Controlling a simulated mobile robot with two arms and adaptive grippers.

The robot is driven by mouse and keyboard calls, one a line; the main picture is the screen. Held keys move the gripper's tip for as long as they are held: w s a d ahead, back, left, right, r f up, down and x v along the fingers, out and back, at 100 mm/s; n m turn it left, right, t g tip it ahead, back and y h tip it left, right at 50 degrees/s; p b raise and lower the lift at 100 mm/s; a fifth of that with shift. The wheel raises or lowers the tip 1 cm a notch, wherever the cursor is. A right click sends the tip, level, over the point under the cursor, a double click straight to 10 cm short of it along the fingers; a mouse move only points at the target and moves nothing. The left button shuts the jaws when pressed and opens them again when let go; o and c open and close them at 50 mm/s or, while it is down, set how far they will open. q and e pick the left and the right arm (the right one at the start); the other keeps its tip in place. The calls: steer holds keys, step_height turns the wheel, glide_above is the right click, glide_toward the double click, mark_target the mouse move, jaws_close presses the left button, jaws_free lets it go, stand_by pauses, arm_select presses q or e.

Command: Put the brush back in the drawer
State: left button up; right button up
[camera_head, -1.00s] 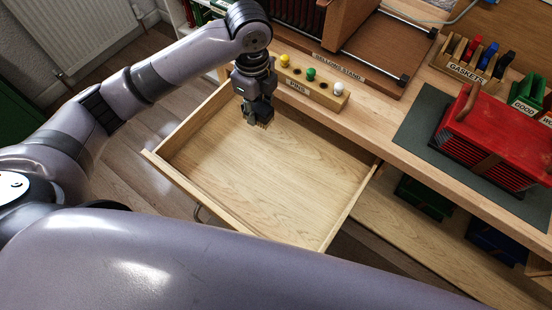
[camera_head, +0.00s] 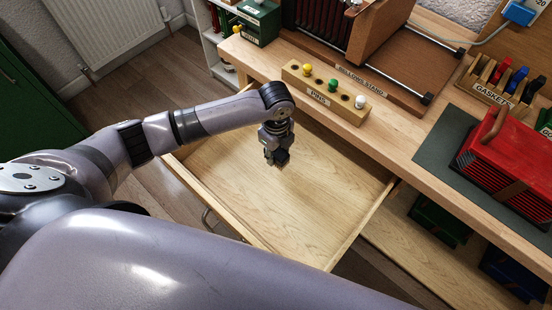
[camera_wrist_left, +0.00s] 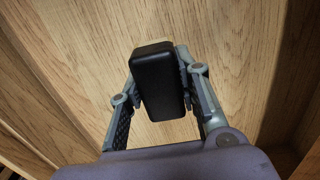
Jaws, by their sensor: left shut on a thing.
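The brush is a black block (camera_wrist_left: 158,82) between the two fingers of my left gripper (camera_wrist_left: 160,78) in the left wrist view. The gripper is shut on it, with one finger against each side. In the head view my left gripper (camera_head: 275,158) points down over the open wooden drawer (camera_head: 300,210), left of its middle. The brush is small and mostly hidden there. I cannot tell whether it touches the drawer floor. The drawer looks empty otherwise. My right gripper is not in view.
A green box (camera_head: 258,22) stands at the back left. The drawer's right part is clear.

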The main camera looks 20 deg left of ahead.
mark_target(276, 161)
arm_select(q)
steer(key=shift+f, duration=1.85)
steer(key=shift+f, duration=0.1)
steer(key=o, duration=1)
step_height(276, 161, up, 12)
steer(key=shift+r+p, duration=0.15)
steer(key=shift+p, duration=0.3)
